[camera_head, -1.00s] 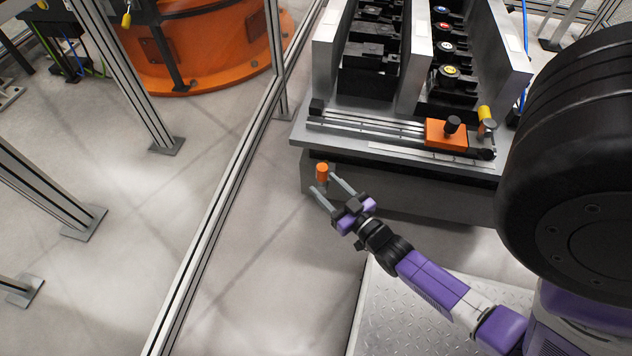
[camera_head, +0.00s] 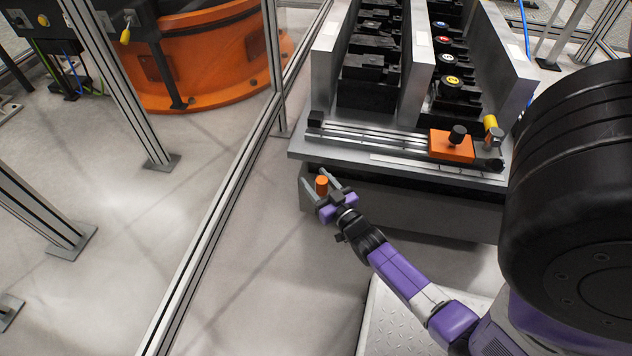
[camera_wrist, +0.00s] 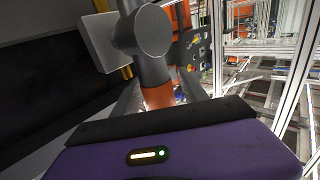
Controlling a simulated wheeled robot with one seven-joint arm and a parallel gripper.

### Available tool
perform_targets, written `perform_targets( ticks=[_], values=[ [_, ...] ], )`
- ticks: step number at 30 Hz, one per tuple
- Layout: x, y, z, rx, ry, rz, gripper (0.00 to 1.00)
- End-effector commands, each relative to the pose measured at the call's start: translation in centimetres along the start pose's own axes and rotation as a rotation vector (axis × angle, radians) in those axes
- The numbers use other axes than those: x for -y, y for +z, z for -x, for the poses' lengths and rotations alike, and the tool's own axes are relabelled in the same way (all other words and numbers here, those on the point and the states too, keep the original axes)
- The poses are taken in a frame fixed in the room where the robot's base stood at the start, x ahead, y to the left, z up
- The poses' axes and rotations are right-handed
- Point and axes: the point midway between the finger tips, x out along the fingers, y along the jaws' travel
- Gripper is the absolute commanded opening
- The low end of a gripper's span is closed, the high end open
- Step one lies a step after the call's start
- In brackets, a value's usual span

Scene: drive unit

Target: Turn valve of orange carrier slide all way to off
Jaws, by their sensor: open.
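The orange carrier slide (camera_head: 451,146), a block with a black knob, sits toward the right end of the front rail. A valve with an orange cylindrical handle (camera_head: 321,185) is at the left front corner of the bench. In the wrist view its orange handle (camera_wrist: 158,96) meets a grey round body (camera_wrist: 150,32). My gripper (camera_head: 319,181) is open, with one finger on each side of the orange handle. I cannot tell whether either finger touches it. The handle's lower part is hidden behind my gripper's purple body in the wrist view.
A second valve with a yellow handle (camera_head: 490,122) stands at the right end of the rail (camera_head: 375,136). Black parts fill the channels behind. An aluminium fence post (camera_head: 275,60) and floor rail (camera_head: 215,220) run to the left, with clear floor between.

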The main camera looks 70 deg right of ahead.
Motion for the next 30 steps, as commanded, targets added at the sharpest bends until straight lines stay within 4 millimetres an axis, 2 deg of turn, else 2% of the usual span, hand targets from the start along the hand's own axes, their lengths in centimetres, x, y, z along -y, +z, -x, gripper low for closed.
perform_targets(
  ticks=[8, 15, 16, 30],
  values=[
    [-0.02, -0.03, -0.15, 0.000, 0.000, 0.000, 0.49],
    [0.00, -0.03, -0.13, 0.000, 0.000, 0.000, 0.02],
    [0.00, -0.02, -0.13, 0.000, 0.000, 0.000, 0.00],
    [0.01, -0.02, -0.11, 0.000, 0.000, 0.000, 0.00]
  ],
)
